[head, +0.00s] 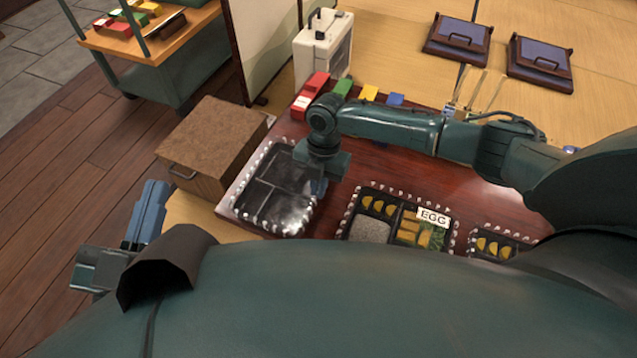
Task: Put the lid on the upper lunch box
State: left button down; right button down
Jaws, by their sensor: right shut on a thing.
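A dark lunch box (262,205) with several compartments and a pale scalloped edge lies at the left end of the red-brown table. Glossy, whitish reflections over it look like a clear lid, but its outline is hard to separate from the box. My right gripper (319,186) points down at the right edge and is shut on what appears to be the lid; its fingertips are partly hidden. Another lunch box (372,230) with food and an EGG label stands to the right. My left gripper (148,213) is off the table at the lower left; its finger opening is unclear.
A brown box (212,140) with a handle stands just left of the table. Red, green, yellow and blue items (368,93) line the back edge near a white appliance (324,48). A third food box (500,246) is at the right, partly hidden by my body.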

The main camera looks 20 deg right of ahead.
jog(key=c, duration=0.9)
grip_release()
jog(key=shift+c, duration=0.2)
jog(key=shift+r, duration=0.1)
